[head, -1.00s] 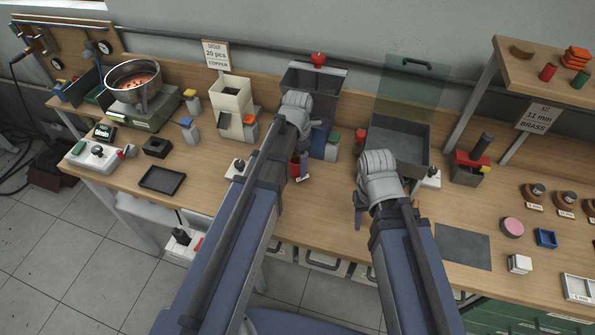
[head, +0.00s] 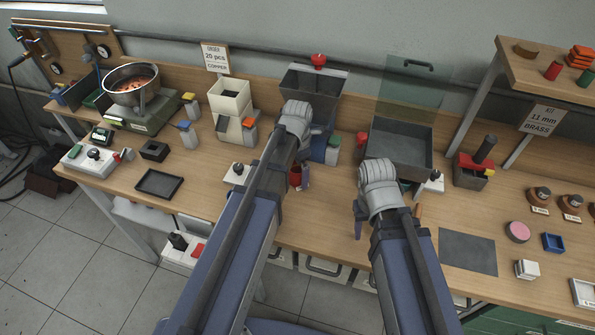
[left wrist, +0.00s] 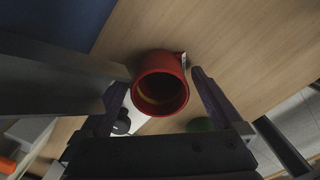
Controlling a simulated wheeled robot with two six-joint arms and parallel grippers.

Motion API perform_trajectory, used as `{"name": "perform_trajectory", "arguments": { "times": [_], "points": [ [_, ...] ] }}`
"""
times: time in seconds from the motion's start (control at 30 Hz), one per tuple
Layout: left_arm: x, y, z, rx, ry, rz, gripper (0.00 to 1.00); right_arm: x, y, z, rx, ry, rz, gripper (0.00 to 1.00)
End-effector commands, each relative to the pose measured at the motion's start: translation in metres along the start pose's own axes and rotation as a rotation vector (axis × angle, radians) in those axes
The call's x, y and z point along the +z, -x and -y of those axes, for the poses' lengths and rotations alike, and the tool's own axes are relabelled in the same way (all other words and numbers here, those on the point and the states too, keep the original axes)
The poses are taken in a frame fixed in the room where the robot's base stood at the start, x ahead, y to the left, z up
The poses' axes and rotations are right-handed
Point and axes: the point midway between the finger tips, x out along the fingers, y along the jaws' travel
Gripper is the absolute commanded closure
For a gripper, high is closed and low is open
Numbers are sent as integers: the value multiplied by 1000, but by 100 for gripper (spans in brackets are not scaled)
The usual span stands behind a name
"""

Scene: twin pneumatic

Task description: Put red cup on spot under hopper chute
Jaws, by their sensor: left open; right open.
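The red cup (head: 295,178) stands on the bench, partly hidden by my left gripper (head: 301,182). In the left wrist view the cup (left wrist: 160,85) shows its round open mouth between the two fingertips. My left gripper (left wrist: 160,92) is open, with a gap beside the cup. A grey hopper (head: 312,85) on a blue machine stands behind my left gripper. Its chute and any spot under it are hidden by my arm. My right gripper (head: 358,222) is open, over the bench to the right, with its far finger mostly hidden.
A cream hopper unit (head: 230,100) stands left of the grey one. A dark grey bin (head: 400,150) with a clear panel is behind my right gripper. A black tray (head: 160,184) lies on the left. A dark mat (head: 468,252) lies bare on the right.

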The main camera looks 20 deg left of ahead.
Motion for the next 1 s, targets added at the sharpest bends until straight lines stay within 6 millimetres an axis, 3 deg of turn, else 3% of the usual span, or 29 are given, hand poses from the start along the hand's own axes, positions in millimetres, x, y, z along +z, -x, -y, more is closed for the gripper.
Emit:
{"name": "perform_trajectory", "arguments": {
  "times": [0.27,0.47,1.0],
  "points": [
    [0,5,0,0,0,0,0,0,5,0,0,0,0,50],
    [0,21,0,0,0,0,0,1,21,-2,0,0,0,50],
    [0,101,0,0,0,0,0,6,100,-10,0,1,0,50]
  ]
}}
